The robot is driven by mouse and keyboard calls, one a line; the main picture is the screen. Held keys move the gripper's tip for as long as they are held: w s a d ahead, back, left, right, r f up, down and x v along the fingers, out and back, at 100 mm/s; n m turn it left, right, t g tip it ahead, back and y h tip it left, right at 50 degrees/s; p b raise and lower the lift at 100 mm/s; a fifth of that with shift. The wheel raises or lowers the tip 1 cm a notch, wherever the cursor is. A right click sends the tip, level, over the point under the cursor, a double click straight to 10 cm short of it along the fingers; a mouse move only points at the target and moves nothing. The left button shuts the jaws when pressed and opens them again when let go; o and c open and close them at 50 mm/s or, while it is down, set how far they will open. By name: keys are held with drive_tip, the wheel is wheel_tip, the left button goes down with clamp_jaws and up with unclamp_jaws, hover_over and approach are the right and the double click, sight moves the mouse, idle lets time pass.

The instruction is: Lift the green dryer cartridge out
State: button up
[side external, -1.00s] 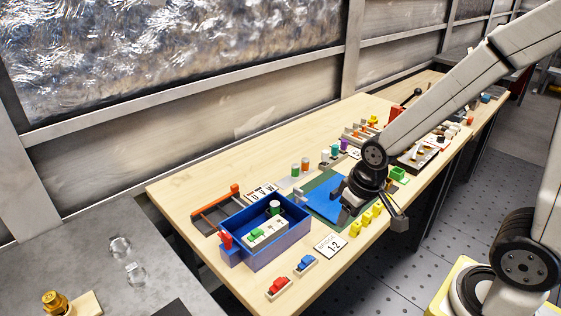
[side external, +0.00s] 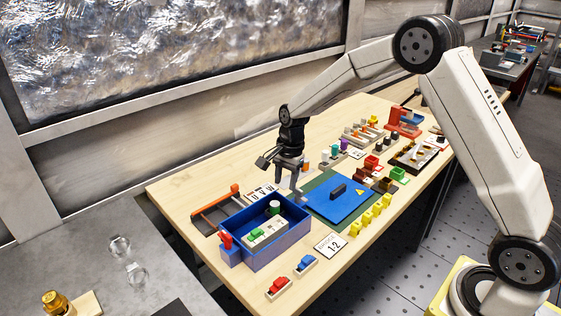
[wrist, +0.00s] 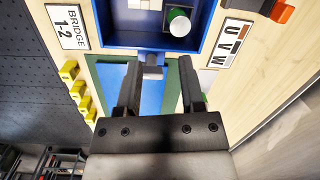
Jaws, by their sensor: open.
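In the wrist view the cartridge (wrist: 179,23) shows at the top, close to the box wall. My gripper (side external: 300,196) is just outside the box, on its right side, above the edge of the green mat. In the wrist view my gripper (wrist: 159,66) has its two fingers apart with nothing held. A small grey piece (wrist: 152,70) on the box's outer wall shows between the fingertips.
A white block with a green part (side external: 262,236) shares the box with the cartridge. A blue plate (side external: 345,203) lies right of the box, with yellow pieces (side external: 367,219) in front. The U V W card (side external: 262,192) and orange-ended rack (side external: 215,207) are behind and left.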

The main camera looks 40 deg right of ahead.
sight(275, 203)
drive_tip(key=shift+w+f+m, duration=0.65)
drive_tip(key=shift+w+f, duration=0.05)
drive_tip(key=shift+f, duration=0.35)
drive_tip(key=shift+w+f+m, duration=0.65)
drive_tip(key=shift+w+f, duration=0.05)
drive_tip(key=shift+f, duration=0.3)
drive_tip(key=shift+w+a+f, duration=0.1)
drive_tip(key=shift+a+f, duration=0.05)
drive_tip(key=shift+f, duration=0.7)
drive_tip(key=shift+s+a+f, duration=0.1)
drive_tip(key=shift+a+f, duration=0.1)
drive_tip(key=shift+f, duration=0.65)
drive_tip(key=shift+w+a+f, duration=0.1)
drive_tip(key=shift+a+f, duration=0.05)
drive_tip(key=shift+f, duration=0.7)
clamp_jaws()
drive_tip(key=shift+r, duration=0.15)
